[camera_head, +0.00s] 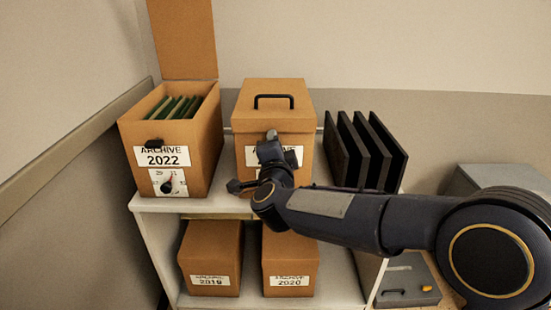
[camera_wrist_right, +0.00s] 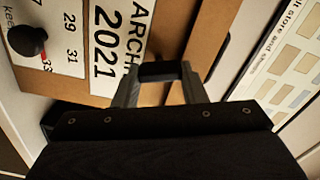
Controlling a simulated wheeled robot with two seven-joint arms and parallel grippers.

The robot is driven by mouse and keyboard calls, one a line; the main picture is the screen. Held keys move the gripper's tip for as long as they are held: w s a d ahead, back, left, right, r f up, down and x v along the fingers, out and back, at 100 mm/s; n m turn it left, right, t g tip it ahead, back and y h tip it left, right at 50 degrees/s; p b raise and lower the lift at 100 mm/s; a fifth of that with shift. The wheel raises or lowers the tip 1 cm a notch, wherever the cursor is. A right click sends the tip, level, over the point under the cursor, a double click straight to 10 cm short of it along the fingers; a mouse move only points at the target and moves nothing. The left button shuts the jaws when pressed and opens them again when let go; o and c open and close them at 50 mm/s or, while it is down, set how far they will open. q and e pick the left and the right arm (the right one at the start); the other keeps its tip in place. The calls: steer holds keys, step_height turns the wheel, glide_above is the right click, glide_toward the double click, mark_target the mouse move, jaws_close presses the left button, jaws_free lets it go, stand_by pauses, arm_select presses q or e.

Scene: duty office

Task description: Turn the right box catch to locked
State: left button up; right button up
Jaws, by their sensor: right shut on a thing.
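The right box (camera_head: 300,107) is brown cardboard with its lid on and a black handle on top. It stands on the shelf top, and my right gripper (camera_head: 271,140) is at its front, covering much of its label. In the right wrist view, its label (camera_wrist_right: 108,48) reads ARCHIVE 2021. My right gripper (camera_wrist_right: 160,82) is shut on the dark catch (camera_wrist_right: 160,69) beside the label, one finger on each side. The fingers hide part of the catch, so I cannot tell whether it is locked. My left gripper is not in view.
An open box (camera_head: 205,150) labelled 2022 stands left, with green folders, a black catch and a dial. Black upright files (camera_head: 345,150) stand right. Two boxes, 2019 (camera_head: 211,258) and 2020 (camera_head: 290,258), sit on the shelf below. A black knob (camera_wrist_right: 27,40) shows by the label.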

steer(key=shift+m+b, duration=1.55)
steer(key=shift+m, duration=0.45)
steer(key=o, duration=1)
steer(key=s, duration=0.7)
steer(key=shift+s+p, duration=0.3)
steer(key=shift+s, duration=0.1)
